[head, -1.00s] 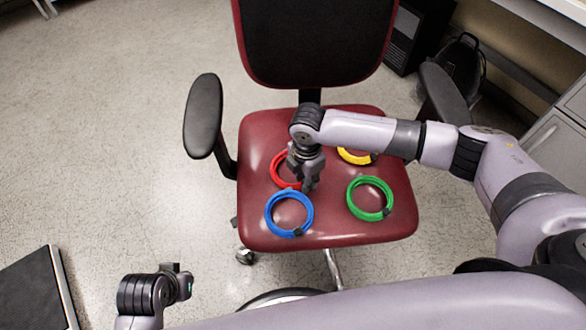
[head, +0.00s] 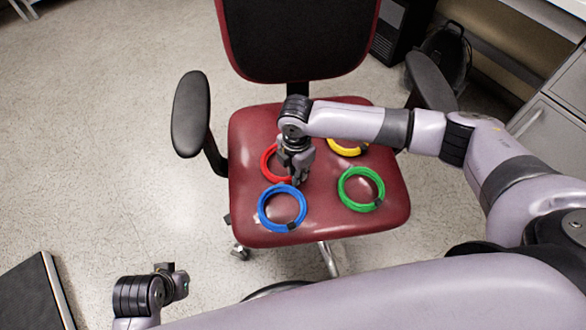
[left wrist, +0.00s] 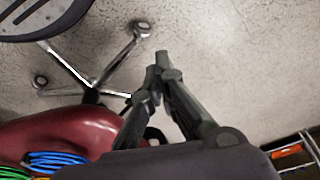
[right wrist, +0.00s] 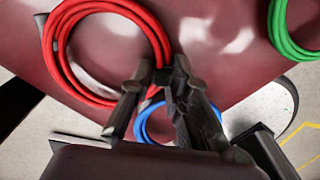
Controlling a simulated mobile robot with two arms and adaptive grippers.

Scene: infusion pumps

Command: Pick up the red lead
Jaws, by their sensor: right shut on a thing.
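The red lead (head: 268,165) is a coil on the dark red chair seat, at the left behind the blue coil, partly hidden by my right gripper (head: 299,180). In the right wrist view the red coil (right wrist: 62,62) fills the upper left. My right gripper (right wrist: 160,74) is shut on the red lead at its dark tie, on the coil's near right edge. The coil appears to lie on or just above the seat. My left gripper (left wrist: 160,62) is empty, its fingertips together, away from the chair seat over the floor.
The seat (head: 330,212) also holds a blue coil (head: 262,219) close in front, a green coil (head: 344,190) at right and a yellow coil (head: 345,151) behind. Armrests (head: 190,115) flank the seat and the backrest (head: 298,40) stands behind.

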